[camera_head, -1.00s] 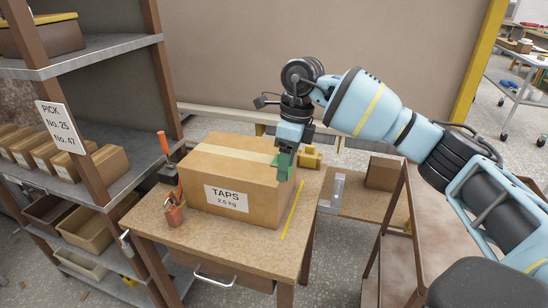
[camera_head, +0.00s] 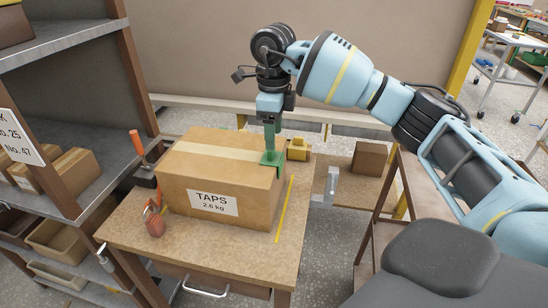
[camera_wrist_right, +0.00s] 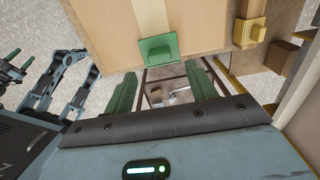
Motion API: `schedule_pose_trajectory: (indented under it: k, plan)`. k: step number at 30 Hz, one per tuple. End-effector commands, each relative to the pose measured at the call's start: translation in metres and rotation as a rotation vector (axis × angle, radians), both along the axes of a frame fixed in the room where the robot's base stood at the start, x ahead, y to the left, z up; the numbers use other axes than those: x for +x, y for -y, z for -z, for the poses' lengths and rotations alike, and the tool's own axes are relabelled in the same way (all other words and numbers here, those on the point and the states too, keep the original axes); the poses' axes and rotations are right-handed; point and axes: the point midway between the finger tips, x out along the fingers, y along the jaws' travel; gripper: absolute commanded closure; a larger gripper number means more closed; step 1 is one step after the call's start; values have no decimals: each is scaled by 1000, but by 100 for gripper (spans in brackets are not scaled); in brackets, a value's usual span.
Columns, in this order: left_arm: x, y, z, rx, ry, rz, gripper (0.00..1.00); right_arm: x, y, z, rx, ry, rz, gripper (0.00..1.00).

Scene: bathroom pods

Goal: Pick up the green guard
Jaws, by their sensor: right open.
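The green guard (camera_head: 272,160) is a small angled piece on the top right edge of a cardboard box (camera_head: 180,185) marked TAPS. In the right wrist view the guard (camera_wrist_right: 158,48) lies at the box edge, beyond my fingers. My right gripper (camera_head: 270,137) is above and just behind the guard in the head view, pointing down. Its two green fingers are spread apart and empty in the wrist view (camera_wrist_right: 161,80), with the guard outside the gap. At the left of the wrist view are dark links with green tips, perhaps my left gripper (camera_wrist_right: 12,62); its opening is unclear.
The box stands on a wooden table (camera_head: 225,255). A yellow block (camera_head: 298,148) sits close behind the guard. A red padlock-like item (camera_head: 154,222) and an orange-handled tool (camera_head: 138,147) are left of the box. Shelving (camera_head: 75,160) stands at left; a smaller box (camera_head: 369,159) lies at right.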

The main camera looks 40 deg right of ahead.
Motion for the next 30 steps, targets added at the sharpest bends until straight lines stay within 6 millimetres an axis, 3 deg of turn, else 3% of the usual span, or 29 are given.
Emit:
schedule_pose_trajectory:
  k: [12, 21, 30]
  plan:
    - [13, 0, -7, -2, 29, -1, 44, 3, -2, 47, -1, -1, 0, 44]
    - [10, 0, -7, -2, 23, -1, 44, 4, -2, 51, 0, 1, 0, 44]
    - [4, 0, -5, -1, 11, 0, 44, 3, -2, 51, 1, 1, 0, 83]
